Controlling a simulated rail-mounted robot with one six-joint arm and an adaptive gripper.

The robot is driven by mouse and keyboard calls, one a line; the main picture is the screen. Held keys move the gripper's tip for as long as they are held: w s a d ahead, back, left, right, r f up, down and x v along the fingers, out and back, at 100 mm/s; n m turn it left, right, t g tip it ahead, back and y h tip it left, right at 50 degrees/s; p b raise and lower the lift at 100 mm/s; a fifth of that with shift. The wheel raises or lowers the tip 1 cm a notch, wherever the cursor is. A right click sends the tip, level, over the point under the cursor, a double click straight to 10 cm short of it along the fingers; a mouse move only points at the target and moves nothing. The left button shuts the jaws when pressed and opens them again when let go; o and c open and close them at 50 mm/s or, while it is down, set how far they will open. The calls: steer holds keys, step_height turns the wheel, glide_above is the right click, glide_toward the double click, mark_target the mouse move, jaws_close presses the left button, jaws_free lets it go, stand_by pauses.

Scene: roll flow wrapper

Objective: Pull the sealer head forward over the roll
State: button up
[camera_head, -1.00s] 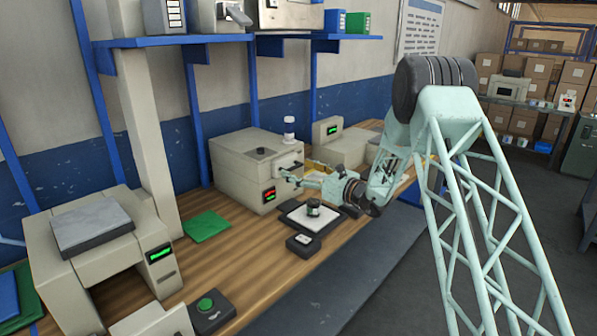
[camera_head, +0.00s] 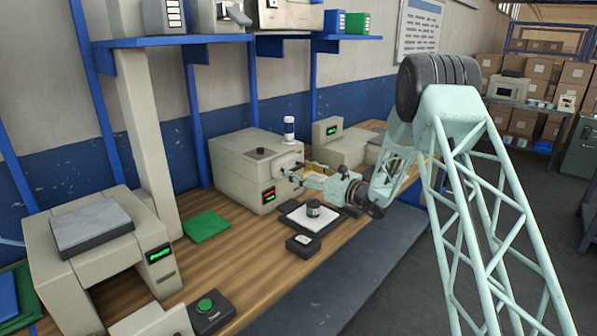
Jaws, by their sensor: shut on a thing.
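The sealer machine is a beige box (camera_head: 235,171) on the wooden bench, with a dark knob on top and a small red and green display on its front. My gripper (camera_head: 291,175) is at its right front face, shut on a small part there that looks like the sealer head's handle; the fingers hide most of it. I cannot tell how far out the head is.
A dark control box (camera_head: 303,245) sits at the bench's front edge. A beige unit (camera_head: 340,147) is to the right, a green mat (camera_head: 207,226) to the left. A blue shelf (camera_head: 235,40) hangs above.

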steer(key=b+v, duration=0.1)
steer(key=v, duration=1.7)
steer(key=shift+s, duration=0.1)
steer(key=o, duration=0.7)
steer(key=shift+o, duration=1.2)
steer(key=shift+d, duration=0.2)
steer(key=shift+o, duration=0.9)
